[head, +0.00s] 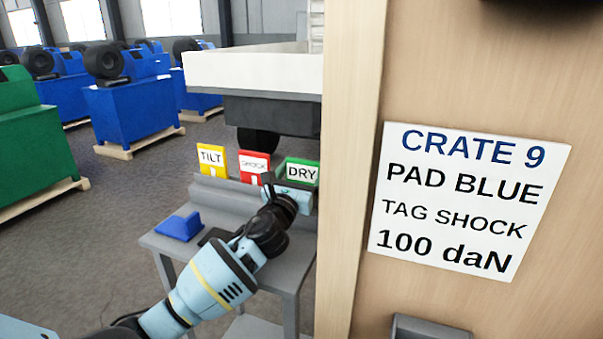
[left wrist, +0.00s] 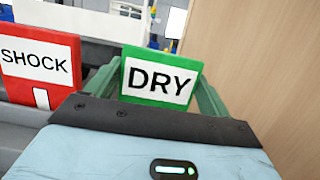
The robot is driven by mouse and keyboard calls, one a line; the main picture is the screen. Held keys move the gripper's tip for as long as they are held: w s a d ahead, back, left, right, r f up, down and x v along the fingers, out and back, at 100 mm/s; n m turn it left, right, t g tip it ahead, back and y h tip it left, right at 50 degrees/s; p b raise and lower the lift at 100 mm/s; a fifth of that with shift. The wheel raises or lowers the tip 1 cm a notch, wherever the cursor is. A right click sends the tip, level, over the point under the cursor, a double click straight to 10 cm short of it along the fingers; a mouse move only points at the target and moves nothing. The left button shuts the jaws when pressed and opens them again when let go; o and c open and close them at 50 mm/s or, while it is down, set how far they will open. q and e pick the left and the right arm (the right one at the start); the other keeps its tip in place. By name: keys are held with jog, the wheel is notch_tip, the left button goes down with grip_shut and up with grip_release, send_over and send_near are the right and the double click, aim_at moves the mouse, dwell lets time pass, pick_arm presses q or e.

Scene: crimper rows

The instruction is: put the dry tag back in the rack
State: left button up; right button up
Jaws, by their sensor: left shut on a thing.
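The green dry tag (head: 302,173), with DRY on a white label, stands upright at the right end of the grey rack (head: 228,188). My left gripper (head: 292,194) is shut on it. In the left wrist view the dry tag (left wrist: 158,80) sits between the two greenish fingers (left wrist: 162,92). Its lower edge is hidden behind my gripper, so I cannot tell whether it rests in a slot. The red shock tag (head: 254,166) stands just left of it, and the yellow tilt tag (head: 212,160) stands farther left. My right gripper is not in view.
The rack stands at the back of a small grey table (head: 160,243). A blue block (head: 179,227) lies at the table's left. A large wooden crate (head: 450,300) with a white label (head: 468,200) fills the right, close beside my gripper. Blue machines (head: 130,110) stand behind.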

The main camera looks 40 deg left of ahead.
pick_arm(q)
jog(key=o, duration=1.1)
jog(key=shift+s+d+f, duration=0.15)
jog(key=shift+s+f, duration=0.1)
jog(key=shift+s, duration=0.15)
jog(key=v, duration=0.6)
jog(key=shift+s, duration=0.4)
jog(key=shift+d, duration=0.1)
